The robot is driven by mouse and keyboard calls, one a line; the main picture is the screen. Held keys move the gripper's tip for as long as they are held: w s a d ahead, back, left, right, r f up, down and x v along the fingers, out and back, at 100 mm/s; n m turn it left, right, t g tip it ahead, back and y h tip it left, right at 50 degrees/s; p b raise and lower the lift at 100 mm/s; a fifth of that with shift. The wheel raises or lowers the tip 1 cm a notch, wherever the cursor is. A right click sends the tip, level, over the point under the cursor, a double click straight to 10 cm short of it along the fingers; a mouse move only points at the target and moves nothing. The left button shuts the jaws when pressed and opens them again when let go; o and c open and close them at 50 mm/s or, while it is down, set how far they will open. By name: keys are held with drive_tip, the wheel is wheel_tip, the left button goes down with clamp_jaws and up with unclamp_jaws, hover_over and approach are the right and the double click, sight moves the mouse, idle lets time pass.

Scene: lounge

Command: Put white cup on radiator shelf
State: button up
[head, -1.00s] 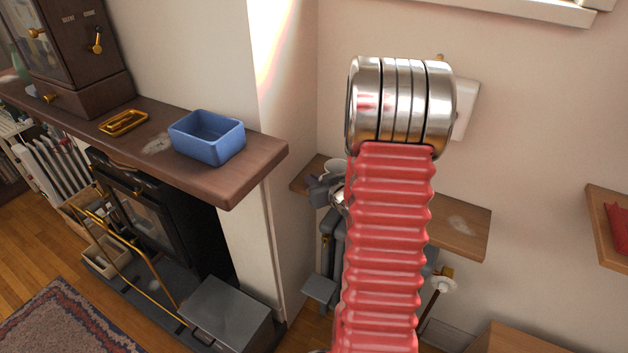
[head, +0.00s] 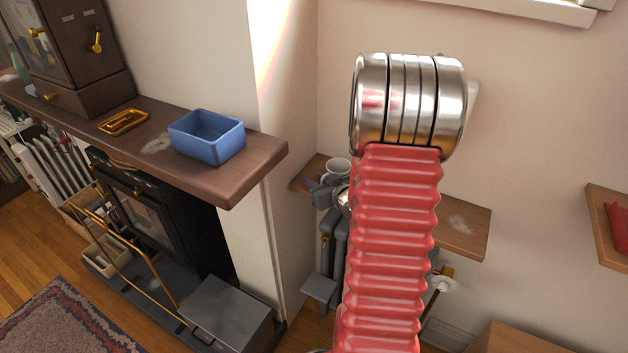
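The white cup (head: 336,169) shows upright at the left end of the wooden radiator shelf (head: 465,226), close to the wall corner. Its lower part is hidden behind my gripper (head: 322,186). My gripper is small in the view, just in front of the cup and over the shelf's left end. I cannot tell whether its fingers touch the cup or are apart from it. The finger opening is not clear. My red arm hides the middle of the shelf.
A dark mantel shelf (head: 238,184) at the left holds a blue box (head: 207,136) and a brass tray (head: 123,122). A grey box (head: 227,315) stands on the hearth below. Another wooden surface (head: 608,228) with a red item is at the far right. The radiator shelf's right end is clear.

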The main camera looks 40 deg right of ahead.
drive_tip(key=v, duration=1)
drive_tip(key=shift+a, duration=0.1)
idle(0.6)
drive_tip(key=w+a+r+g+h, duration=0.2)
drive_tip(key=a+r+g, duration=0.2)
drive_tip(key=a+r, duration=0.7)
drive_tip(key=s+a+n+g+y, duration=0.1)
drive_tip(key=s+a, duration=0.3)
drive_tip(key=a, duration=0.3)
drive_tip(key=s+a+r+n+g+y, duration=0.1)
drive_tip(key=s+a+y, duration=0.1)
drive_tip(key=s+a, duration=0.3)
drive_tip(key=s+a+r+n+g+y, duration=0.1)
drive_tip(key=s+a, duration=0.3)
drive_tip(key=a, duration=0.6)
drive_tip(key=shift+a+y, duration=0.4)
drive_tip(key=shift+y, duration=0.3)
